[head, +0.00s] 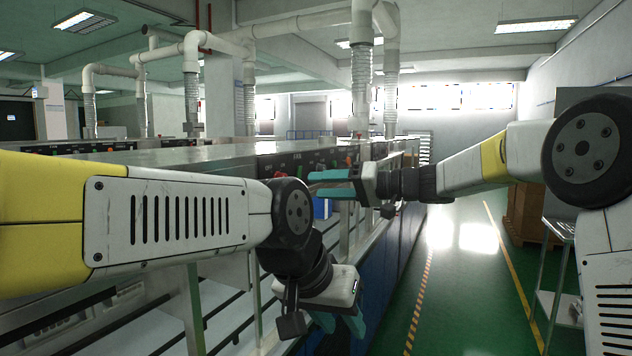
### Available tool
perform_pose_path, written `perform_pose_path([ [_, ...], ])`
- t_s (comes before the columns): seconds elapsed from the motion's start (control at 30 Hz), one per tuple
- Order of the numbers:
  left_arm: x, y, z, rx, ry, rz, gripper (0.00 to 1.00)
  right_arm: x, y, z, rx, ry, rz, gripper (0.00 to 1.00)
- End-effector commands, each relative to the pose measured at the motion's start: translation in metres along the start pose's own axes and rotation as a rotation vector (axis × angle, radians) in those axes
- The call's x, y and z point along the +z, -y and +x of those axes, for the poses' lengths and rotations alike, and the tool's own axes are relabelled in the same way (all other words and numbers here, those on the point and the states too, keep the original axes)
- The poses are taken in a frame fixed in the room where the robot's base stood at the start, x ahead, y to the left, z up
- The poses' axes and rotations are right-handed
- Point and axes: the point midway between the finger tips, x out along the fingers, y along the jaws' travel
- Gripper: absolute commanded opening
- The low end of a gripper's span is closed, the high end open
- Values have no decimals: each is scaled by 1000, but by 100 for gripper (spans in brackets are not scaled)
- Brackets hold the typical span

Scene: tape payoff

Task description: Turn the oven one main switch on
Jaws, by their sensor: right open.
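A dark control panel (296,161) with small switches and knobs runs along the upper edge of the long metal oven line (190,156). The switches are too small to read, so I cannot tell which one is the oven one main switch or how it is set. My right gripper (313,183) reaches in from the right with its teal fingers pointing left at the panel. It is open, and I see nothing between its fingers; it hides part of the panel. My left gripper (343,326) hangs lower, pointing down, its teal fingers apart and empty.
White ducts (362,40) rise from the ovens. Blue lower cabinets (392,262) line the oven side. A green floor aisle (462,290) with yellow lines lies open to the right. A metal rack (553,270) and brown boxes (525,212) stand by the right wall.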

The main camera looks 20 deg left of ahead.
Motion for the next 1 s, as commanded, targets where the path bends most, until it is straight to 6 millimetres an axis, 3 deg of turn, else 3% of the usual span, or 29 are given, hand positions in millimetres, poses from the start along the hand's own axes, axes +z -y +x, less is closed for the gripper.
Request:
perform_pose_path([
  [0.17, 0, 0, 0, 0, 0, 0, 36, -14, -5, 21, -58, -50, -14, 49],
  [0.6, 0, 0, 0, 0, 0, 0, 36, -18, -1, 83, -59, -52, -16, 49],
  [1.0, 0, 0, 0, 0, 0, 0, 36, -19, -1, 95, -58, -53, -14, 49],
])
